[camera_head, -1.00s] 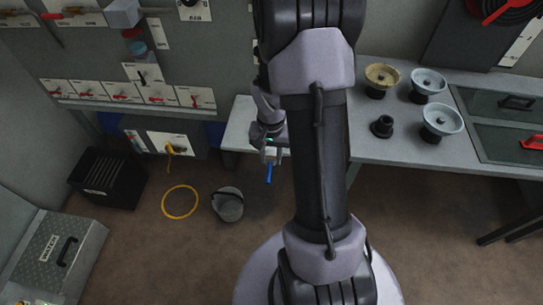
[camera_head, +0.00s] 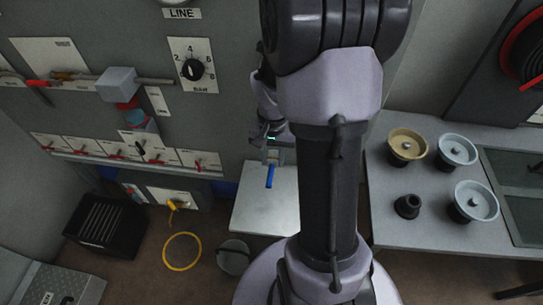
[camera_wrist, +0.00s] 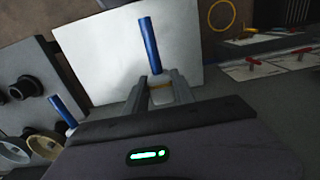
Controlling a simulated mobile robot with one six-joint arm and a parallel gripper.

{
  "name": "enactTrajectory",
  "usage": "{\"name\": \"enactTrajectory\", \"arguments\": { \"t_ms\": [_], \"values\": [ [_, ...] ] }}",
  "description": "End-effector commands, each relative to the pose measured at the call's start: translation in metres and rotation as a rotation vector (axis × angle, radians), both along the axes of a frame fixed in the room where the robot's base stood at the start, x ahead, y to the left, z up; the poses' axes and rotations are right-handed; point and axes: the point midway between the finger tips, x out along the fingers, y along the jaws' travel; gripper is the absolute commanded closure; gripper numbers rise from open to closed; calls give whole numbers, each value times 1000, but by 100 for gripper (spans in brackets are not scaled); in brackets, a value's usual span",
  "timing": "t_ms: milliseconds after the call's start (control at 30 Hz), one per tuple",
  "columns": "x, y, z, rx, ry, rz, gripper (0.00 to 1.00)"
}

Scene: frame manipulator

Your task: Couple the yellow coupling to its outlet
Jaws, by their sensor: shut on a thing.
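My gripper (camera_head: 270,158) is shut on a pale fitting with a yellowish band (camera_wrist: 161,94), which I take to be the yellow coupling. A blue rod-like tail (camera_wrist: 150,45) sticks out of it. The tail also shows in the head view, hanging below the fingers (camera_head: 270,176), over a pale bench top (camera_head: 255,208). The held fitting is well apart from the wall panel (camera_head: 225,110). Several white plates with red levers (camera_head: 120,148) line the panel at left. Which of them is the coupling's outlet, I cannot tell.
A yellow fitting (camera_head: 173,205) hangs at a low wall box, above a yellow ring (camera_head: 182,252) on the floor. A black crate (camera_head: 105,222) and a grey bucket (camera_head: 234,257) stand nearby. Bowl-shaped parts (camera_head: 407,146) sit on the right bench. A second blue rod (camera_wrist: 62,110) shows in the wrist view.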

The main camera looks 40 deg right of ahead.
Motion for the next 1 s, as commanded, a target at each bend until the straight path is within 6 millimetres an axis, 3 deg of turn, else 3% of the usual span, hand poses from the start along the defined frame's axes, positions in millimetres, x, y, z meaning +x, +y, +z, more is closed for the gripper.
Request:
{"name": "enactTrajectory", "arguments": {
  "t_ms": [267, 700, 1000],
  "values": [
    [2, -2, 0, 0, 0, 0, 100],
    [29, -33, 1, 1, 1, -1, 100],
    [38, -44, 0, 1, 1, 0, 100]
  ]
}}
